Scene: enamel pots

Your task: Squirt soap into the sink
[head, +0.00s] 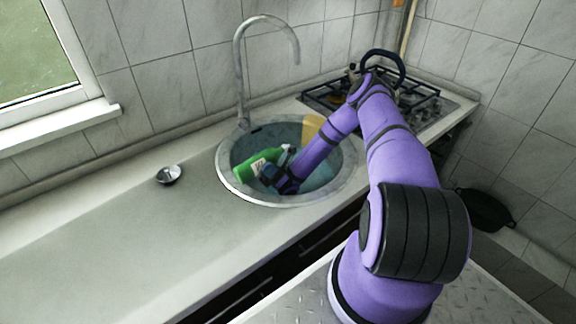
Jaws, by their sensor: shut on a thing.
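A green soap bottle (252,165) with a paler label lies tilted over the round sink (228,186). Its light-coloured tip points to the upper right. My gripper (268,175) reaches into the sink area from the right and is shut on the bottle around its middle. The fingers are dark and small here, and part of the bottle is hidden behind them. I cannot tell whether the bottle touches the sink's wall.
A tall curved faucet (243,75) stands behind the sink. A yellow-orange thing (312,127) is at the sink's back right. A small metal bowl-like object (168,175) sits on the left counter. A gas hob (425,105) lies to the right. The left counter is mostly clear.

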